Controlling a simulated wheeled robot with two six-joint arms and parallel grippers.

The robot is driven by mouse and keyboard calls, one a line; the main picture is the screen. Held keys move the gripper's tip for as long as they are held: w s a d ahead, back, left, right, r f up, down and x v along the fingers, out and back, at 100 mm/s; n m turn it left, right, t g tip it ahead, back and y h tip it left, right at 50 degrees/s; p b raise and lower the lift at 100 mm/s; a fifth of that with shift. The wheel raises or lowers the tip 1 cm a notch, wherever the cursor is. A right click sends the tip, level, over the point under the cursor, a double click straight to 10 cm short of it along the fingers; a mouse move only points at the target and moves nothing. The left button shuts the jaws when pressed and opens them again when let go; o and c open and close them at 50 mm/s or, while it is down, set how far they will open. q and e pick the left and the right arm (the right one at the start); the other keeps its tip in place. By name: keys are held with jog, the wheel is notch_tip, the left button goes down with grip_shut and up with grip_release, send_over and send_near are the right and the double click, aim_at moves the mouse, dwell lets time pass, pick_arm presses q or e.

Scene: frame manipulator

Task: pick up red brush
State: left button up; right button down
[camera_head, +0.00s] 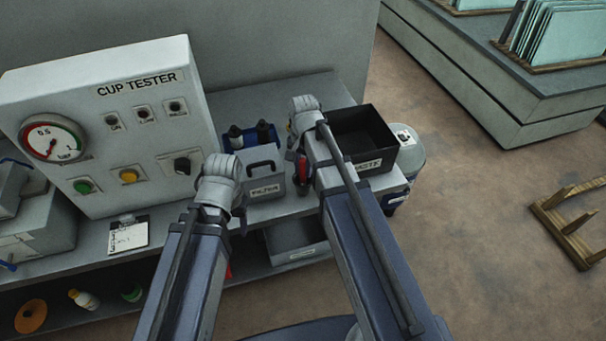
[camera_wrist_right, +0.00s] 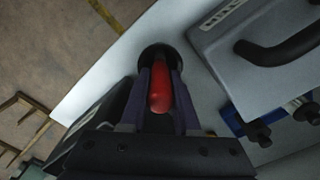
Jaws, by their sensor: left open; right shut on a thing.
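The red brush (camera_wrist_right: 160,88) shows its red handle between the fingers of my right gripper (camera_wrist_right: 161,92) in the right wrist view. A dark round part (camera_wrist_right: 160,54) is at the handle's far end; I cannot tell whether it is the brush's own or a holder. In the head view, a bit of the brush's red (camera_head: 303,172) shows beside my right wrist, between the filter box and the black bin. My right gripper is shut on the brush. My left gripper (camera_head: 240,220) is mostly hidden by its wrist, at the bench's front edge left of the filter box; it is open.
The grey filter box (camera_head: 262,188) with a handle stands left of the brush. The black waste bin (camera_head: 376,170) stands right of it. A blue tray (camera_head: 228,143) with dark bottles is behind. The cup tester (camera_head: 110,130) fills the bench's left.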

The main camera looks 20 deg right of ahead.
jog(key=shift+r, duration=0.2)
jog(key=shift+r+p, duration=5.1)
jog(key=shift+p, duration=0.15)
notch_tip(320, 180, down, 10)
jog(key=b, duration=1)
jog(key=shift+f, duration=0.15)
jog(key=shift+f+b, duration=0.25)
jog(key=shift+b, duration=0.1)
jog(key=c, duration=0.6)
grip_release()
jog(key=shift+r, duration=0.1)
jog(key=shift+c, duration=0.2)
